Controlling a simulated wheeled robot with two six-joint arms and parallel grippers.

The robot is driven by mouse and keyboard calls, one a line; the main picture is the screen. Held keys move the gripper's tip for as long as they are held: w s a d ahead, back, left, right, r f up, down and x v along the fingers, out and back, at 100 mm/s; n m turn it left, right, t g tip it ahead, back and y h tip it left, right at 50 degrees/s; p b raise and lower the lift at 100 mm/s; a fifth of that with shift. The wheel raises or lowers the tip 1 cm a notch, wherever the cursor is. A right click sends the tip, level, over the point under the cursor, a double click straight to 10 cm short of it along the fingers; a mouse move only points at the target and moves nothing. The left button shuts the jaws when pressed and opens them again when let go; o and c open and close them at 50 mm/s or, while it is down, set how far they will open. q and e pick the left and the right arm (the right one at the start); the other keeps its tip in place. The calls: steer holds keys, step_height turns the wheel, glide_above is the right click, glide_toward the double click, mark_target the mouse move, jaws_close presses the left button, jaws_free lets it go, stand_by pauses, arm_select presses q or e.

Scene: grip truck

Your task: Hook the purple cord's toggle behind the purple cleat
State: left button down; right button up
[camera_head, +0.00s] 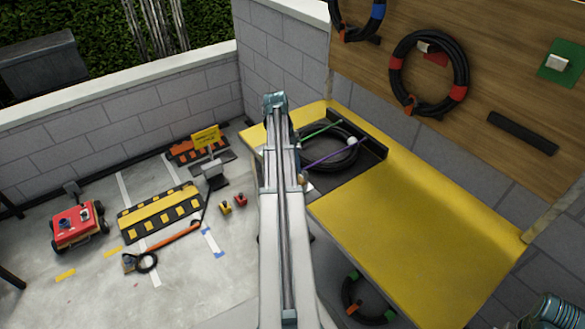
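The purple cord (328,157) runs as a taut slanted line over a coiled black cable in a dark tray on the yellow bench. I cannot make out the purple cleat. A green cord (321,129) crosses the far part of the same coil. Neither gripper shows; the arm link hides part of the tray's left side.
The yellow bench top (440,225) is clear on the right. A wooden board (480,70) behind it carries a hung cable coil (428,72). Another coil (366,300) lies below the bench. A red cart (77,226) and a yellow-black ramp (160,210) stand on the left floor.

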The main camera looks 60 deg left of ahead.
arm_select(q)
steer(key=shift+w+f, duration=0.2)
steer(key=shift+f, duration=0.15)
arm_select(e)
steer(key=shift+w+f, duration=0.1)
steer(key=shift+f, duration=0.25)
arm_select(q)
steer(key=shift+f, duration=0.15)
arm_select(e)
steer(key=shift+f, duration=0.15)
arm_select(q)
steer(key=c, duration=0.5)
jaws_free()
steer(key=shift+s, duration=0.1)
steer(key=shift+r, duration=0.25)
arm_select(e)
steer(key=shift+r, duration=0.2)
arm_select(q)
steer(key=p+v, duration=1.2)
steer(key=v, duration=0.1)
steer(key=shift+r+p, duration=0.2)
steer(key=shift+p, duration=0.1)
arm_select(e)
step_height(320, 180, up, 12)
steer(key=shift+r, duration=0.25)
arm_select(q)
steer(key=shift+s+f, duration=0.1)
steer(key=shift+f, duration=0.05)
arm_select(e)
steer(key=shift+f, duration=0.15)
